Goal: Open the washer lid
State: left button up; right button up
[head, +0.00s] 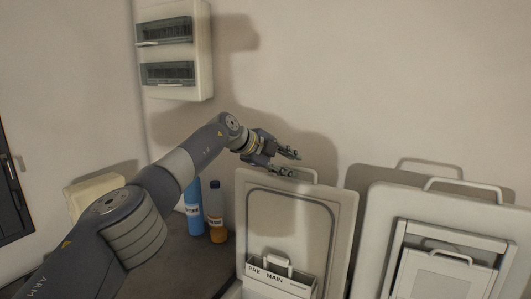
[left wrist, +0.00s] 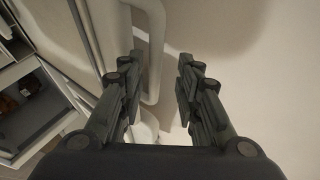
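The washer lid (head: 343,215) stands upright, its inner face with a dispenser box marked "PRE MAIN" (head: 279,284) towards me in the head view. A pale bar handle (head: 308,172) is on its top edge. My left gripper (head: 291,163) is at that handle, its fingers apart. In the left wrist view my left gripper (left wrist: 162,62) is open, with the white handle bar (left wrist: 156,45) between its fingers, nearer the left one. I cannot tell whether a finger touches it. The washer's lower part is mostly out of view. My right gripper is not in view.
A second upright lid (head: 378,235) with its own handle (head: 463,184) stands to the right. A blue bottle (head: 194,212) and an orange-based bottle (head: 216,215) stand on a dark counter left of the washer lid. The wall is close behind; a breaker box (head: 174,52) hangs on it.

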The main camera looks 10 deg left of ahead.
pick_arm(q)
jog(key=shift+v, duration=1)
jog(key=v, duration=0.9)
jog(key=shift+s+a+r, duration=0.15)
jog(key=shift+s+r, duration=0.05)
jog(key=shift+s, duration=0.1)
